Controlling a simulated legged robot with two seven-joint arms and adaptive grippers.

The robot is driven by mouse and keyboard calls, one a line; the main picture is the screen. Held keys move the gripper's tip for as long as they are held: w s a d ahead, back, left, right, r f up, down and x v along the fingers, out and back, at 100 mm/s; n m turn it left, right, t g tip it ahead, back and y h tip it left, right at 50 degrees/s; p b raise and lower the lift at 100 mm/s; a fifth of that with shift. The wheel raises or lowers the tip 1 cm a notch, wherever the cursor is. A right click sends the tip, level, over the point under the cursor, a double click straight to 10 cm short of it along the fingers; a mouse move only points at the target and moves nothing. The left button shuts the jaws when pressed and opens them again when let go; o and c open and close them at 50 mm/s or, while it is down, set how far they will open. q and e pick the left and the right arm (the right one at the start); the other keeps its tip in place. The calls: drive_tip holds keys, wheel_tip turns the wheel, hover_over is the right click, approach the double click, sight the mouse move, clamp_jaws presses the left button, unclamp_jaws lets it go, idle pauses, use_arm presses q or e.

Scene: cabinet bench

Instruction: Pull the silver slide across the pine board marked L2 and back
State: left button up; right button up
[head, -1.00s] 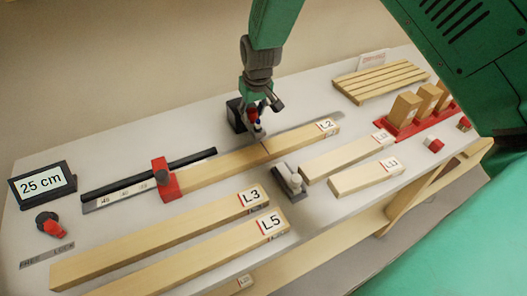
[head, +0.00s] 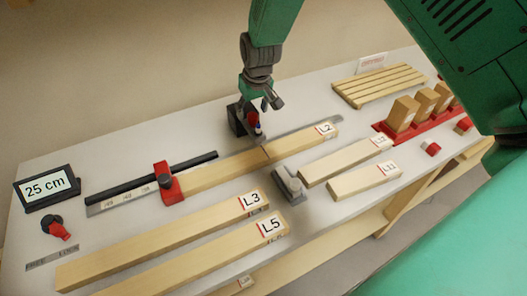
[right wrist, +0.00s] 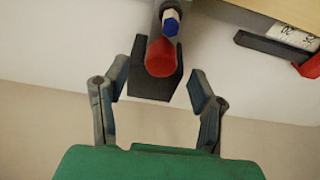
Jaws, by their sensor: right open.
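The pine board marked L2 (head: 225,170) lies across the middle of the bench, with a thin dark line across its top. The silver slide (head: 289,184), a grey block with a raised knob, sits at the board's front edge near that line. My right gripper (head: 265,104) hangs behind the board, above a dark holder (head: 237,118) with a red, blue-tipped tool (head: 256,126). In the right wrist view my open gripper (right wrist: 160,90) has the red tool (right wrist: 161,57) and dark block (right wrist: 155,83) between and beyond its fingers, apart from them. My left gripper is not in view.
A red stop (head: 166,184) sits at L2's left end on a black rail with a ruler. A "25 cm" display (head: 47,187) and red lever (head: 58,230) stand at left. Boards L3 (head: 165,240) and L5 (head: 190,256) lie in front; shorter boards (head: 345,160) lie right.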

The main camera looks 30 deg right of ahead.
drive_tip(key=p+v, duration=0.1)
drive_tip(key=v, duration=0.1)
drive_tip(key=w+p+v, duration=0.1)
drive_tip(key=p+v, duration=0.1)
drive_tip(key=shift+r, duration=0.4)
drive_tip(key=shift+w+p+v, duration=0.25)
drive_tip(key=shift+p+v, duration=0.05)
drive_tip(key=shift+v, duration=0.75)
